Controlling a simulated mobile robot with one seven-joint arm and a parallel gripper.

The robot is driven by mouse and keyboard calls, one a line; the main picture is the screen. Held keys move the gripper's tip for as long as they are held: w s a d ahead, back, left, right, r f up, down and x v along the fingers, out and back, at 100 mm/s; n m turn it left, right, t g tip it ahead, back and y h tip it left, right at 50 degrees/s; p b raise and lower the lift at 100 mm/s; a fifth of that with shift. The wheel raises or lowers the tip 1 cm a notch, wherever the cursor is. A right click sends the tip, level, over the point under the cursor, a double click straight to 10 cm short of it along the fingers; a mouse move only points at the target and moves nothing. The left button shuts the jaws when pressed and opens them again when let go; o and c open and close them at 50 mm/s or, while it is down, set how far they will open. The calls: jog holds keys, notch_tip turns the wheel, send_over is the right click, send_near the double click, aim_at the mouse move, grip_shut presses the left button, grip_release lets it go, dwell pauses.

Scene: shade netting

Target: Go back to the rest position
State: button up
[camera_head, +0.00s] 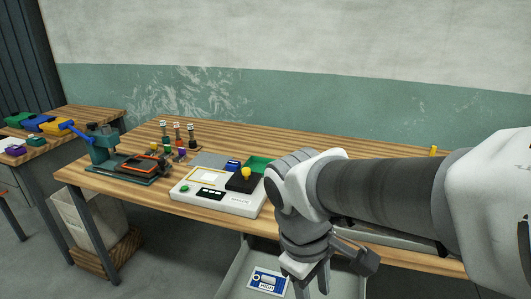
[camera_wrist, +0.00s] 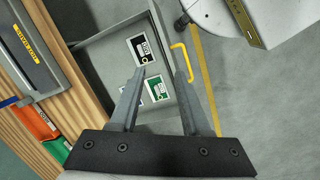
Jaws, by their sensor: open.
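My gripper (camera_head: 309,277) is in front of the wooden workbench (camera_head: 140,180), pointing down over an open grey drawer (camera_head: 238,278). In the wrist view, my gripper (camera_wrist: 161,76) is open with nothing between its fingers. The drawer (camera_wrist: 105,45) lies beneath it there, and its yellow handle (camera_wrist: 184,62) appears beside the right fingertip; I cannot tell whether they touch. A blue-and-white card (camera_head: 268,281) lies in the drawer. The wrist view shows a dark card (camera_wrist: 145,49) and a green card (camera_wrist: 159,89) in it. My forearm hides part of the bench top.
A white device (camera_head: 215,195) with a yellow knob and a green press (camera_head: 110,160) stand on the bench. Grey floor is open in front.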

jog(key=s+d+r+m+t+y+p, duration=0.1)
jog(key=d+r+m+t+y+p, duration=0.1)
jog(key=d+r+m+t, duration=0.3)
notch_tip(320, 180, up, 4)
jog(key=d+m, duration=0.1)
jog(key=m, duration=0.3)
jog(key=shift+s+f, duration=0.15)
jog(key=shift+s, duration=0.15)
